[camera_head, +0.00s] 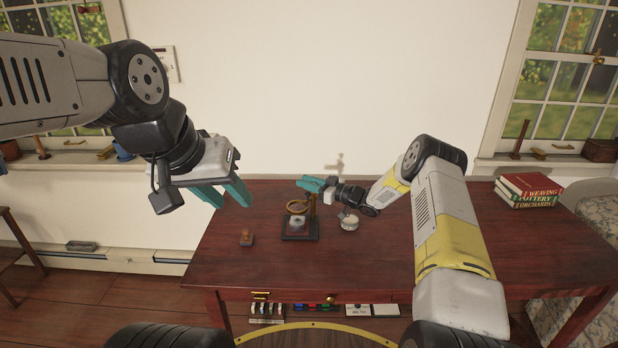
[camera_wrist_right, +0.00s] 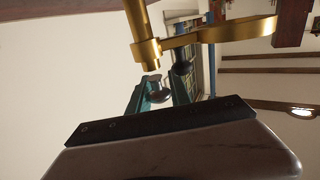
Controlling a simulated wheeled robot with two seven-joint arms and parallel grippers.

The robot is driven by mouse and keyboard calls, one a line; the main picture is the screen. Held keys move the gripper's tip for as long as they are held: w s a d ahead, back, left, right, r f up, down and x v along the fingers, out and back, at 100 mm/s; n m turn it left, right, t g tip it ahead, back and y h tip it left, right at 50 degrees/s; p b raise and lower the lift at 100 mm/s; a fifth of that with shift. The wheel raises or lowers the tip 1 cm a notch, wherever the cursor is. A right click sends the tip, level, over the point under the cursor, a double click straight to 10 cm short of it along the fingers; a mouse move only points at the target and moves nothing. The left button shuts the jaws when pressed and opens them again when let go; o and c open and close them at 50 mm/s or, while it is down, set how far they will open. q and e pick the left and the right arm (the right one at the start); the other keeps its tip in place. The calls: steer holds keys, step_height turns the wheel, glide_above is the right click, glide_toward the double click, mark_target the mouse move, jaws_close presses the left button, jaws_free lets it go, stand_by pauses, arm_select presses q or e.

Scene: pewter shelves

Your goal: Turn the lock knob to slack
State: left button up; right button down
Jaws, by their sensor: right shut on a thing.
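A small stand with a dark square base (camera_head: 299,236) and an upright post is on the red-brown table. Its brass ring (camera_head: 297,207) is held out over the base. My right gripper (camera_head: 313,184) is at the top of the post, reaching in from the right, and is shut on the lock knob. In the right wrist view, the brass post and ring arm (camera_wrist_right: 225,31) cross the top, with a small round knob (camera_wrist_right: 159,95) by the teal fingers. The knob's setting cannot be told. My left gripper (camera_head: 231,202) is open and empty, high at the left.
A small wooden block (camera_head: 247,238) lies left of the stand. A pale round container (camera_head: 349,222) stands to its right, under my right wrist. Books (camera_head: 528,190) are stacked at the far right.

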steer(key=shift+s+a+n+g+y, duration=0.15)
steer(key=shift+n+g+y, duration=0.3)
steer(key=shift+n+g, duration=0.5)
steer(key=shift+s+n+g+y, duration=0.2)
steer(key=shift+n+g+y, duration=0.3)
steer(key=shift+g, duration=0.75)
steer(key=shift+r, duration=0.1)
steer(key=c, duration=1.2)
jaws_free()
steer(key=v, duration=0.7)
steer(key=shift+d, duration=0.35)
